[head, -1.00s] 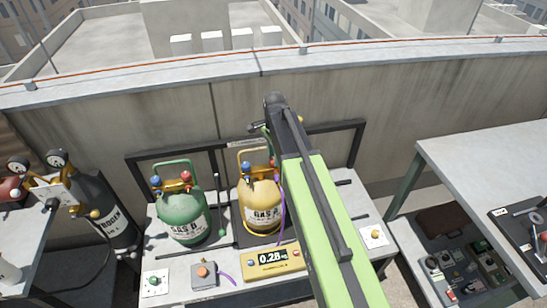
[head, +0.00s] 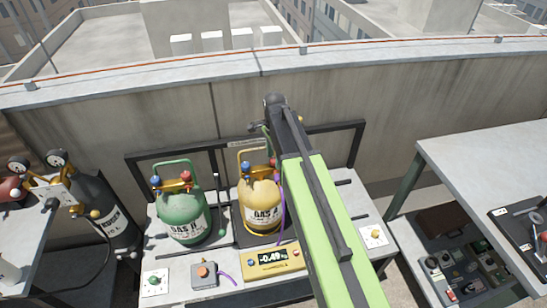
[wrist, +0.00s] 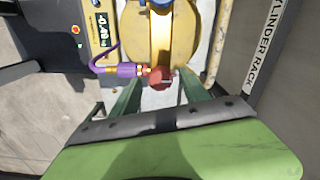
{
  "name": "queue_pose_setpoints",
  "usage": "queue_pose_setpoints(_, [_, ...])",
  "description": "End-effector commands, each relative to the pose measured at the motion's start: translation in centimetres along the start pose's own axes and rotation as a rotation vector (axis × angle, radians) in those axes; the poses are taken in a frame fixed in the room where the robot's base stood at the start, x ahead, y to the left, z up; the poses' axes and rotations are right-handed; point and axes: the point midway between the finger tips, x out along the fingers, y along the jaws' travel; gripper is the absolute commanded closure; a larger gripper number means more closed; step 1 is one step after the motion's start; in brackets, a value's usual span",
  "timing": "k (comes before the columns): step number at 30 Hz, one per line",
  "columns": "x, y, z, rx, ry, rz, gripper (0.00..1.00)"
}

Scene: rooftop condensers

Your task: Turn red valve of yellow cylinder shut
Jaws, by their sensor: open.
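My gripper (wrist: 161,84) is open, with green fingers on either side of the red valve. I cannot tell whether a finger touches it. In the head view my arm hides part of the cylinder's right side. A blue valve (head: 246,166) is on the cylinder's left.
A green cylinder (head: 183,212) with blue and red valves stands to the left. A yellow scale display (head: 274,262) reads about -0.49. A dark rack frame (head: 355,150) stands behind the cylinders. A grey nitrogen cylinder (head: 100,205) is at far left, and another table (head: 480,160) at right.

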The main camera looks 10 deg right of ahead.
Motion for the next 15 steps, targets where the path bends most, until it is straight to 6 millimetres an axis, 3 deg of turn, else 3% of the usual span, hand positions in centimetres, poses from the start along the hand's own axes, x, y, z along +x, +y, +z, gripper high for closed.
queue_pose_setpoints(8, [-1.3, 0.0, 0.0, 0.000, 0.000, -0.001, 0.47])
queue_pose_setpoints(15, [-6.0, 0.0, 0.0, 0.000, 0.000, -0.001, 0.47])
